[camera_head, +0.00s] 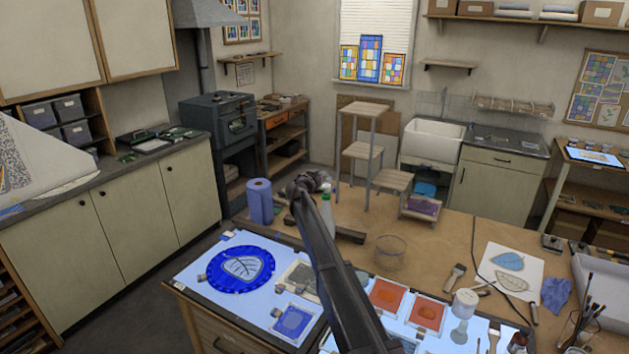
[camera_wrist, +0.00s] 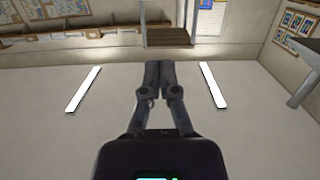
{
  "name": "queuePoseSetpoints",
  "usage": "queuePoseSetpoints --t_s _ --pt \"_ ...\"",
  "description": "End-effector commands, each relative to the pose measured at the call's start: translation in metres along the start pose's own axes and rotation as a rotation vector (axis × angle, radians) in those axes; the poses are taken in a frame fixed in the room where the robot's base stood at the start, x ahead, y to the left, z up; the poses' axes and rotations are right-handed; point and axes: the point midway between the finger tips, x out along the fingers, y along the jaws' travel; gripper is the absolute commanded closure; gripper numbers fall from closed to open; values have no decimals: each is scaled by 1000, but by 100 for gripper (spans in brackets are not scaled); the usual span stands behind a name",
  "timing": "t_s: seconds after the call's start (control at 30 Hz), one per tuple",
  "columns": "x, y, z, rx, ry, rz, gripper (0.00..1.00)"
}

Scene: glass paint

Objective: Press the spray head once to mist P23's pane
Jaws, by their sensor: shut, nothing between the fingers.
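My gripper (camera_wrist: 160,66) is shut and empty in the wrist view, with its fingers against the ceiling and far wall. In the head view my arm rises across the bench, and its dark joints hide part of what stands behind. A pale bottle with some green (camera_head: 326,212) stands partly hidden beside the arm; whether it has the spray head is unclear. A blue pane (camera_head: 293,320) and two orange-red panes, one left (camera_head: 388,294) and one right (camera_head: 427,313), lie on the lit bench top. No P23 label is readable. The wrist view shows no bottle or pane.
A blue paper roll (camera_head: 259,201) stands left of the arm. A round blue leaf piece (camera_head: 240,266) lies at the bench's left.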

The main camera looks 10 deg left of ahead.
Motion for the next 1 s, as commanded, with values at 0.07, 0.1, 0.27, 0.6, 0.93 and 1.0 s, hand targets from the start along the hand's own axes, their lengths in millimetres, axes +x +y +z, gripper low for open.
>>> queuePoseSetpoints --t_s 0.07,0.1,0.27,0.6,0.93,1.0 --pt "10 -1 5 0 0 0 100" --pt "9 0 10 0 0 0 100" --pt "12 0 22 0 0 0 100" --pt "16 1 38 0 0 1 100" --pt "17 2 39 0 0 2 100" --pt "17 2 39 0 0 2 100"
